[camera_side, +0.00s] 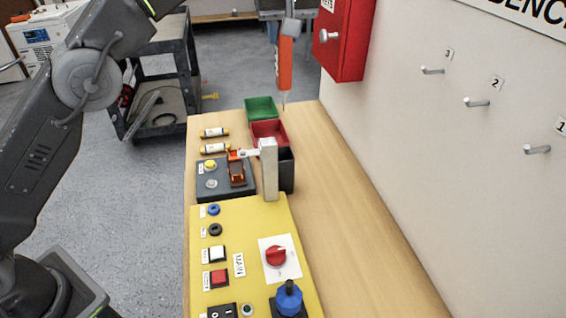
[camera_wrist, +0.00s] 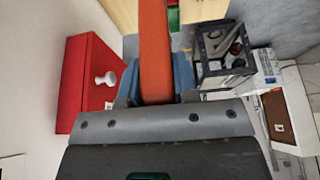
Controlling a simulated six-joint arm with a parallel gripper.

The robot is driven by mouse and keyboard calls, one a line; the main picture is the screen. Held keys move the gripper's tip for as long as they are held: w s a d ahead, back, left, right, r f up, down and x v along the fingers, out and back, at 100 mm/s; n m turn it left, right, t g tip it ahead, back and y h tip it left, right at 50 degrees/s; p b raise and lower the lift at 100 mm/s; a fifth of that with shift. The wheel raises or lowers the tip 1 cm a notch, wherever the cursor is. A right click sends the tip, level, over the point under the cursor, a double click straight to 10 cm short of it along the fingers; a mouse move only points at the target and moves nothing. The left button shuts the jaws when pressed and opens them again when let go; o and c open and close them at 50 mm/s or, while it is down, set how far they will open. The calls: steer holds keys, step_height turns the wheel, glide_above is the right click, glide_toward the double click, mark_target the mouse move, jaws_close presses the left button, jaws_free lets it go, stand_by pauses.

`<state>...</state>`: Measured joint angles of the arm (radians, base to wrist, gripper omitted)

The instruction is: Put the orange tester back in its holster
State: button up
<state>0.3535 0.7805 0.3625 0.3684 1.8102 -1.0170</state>
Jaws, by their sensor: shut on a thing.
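The orange tester (camera_side: 285,65) hangs upright in the side view, its thin tip pointing down, in the air above the far end of the bench. My gripper (camera_wrist: 157,80) is shut on it; the blue fingers press on both sides of the orange body (camera_wrist: 155,45) in the wrist view. In the side view my gripper is mostly cut off by the top edge. A dark open box (camera_side: 287,172) stands on the bench behind a grey post, below and nearer than the tester; it looks like the holster, but the post partly hides it.
A red key cabinet (camera_side: 345,40) hangs on the wall close right of the tester. Green (camera_side: 261,108) and red (camera_side: 269,132) bins sit at the bench's far end. The grey post (camera_side: 268,170) rises beside the yellow panel (camera_side: 240,240). The bench's right side is clear.

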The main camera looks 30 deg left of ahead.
steer(key=shift+s+f, duration=0.15)
steer(key=shift+f, duration=0.7)
step_height(320, 180, down, 20)
steer(key=shift+f, duration=0.2)
steer(key=o, duration=0.9)
steer(key=v, duration=1.2)
steer(key=shift+r, duration=0.2)
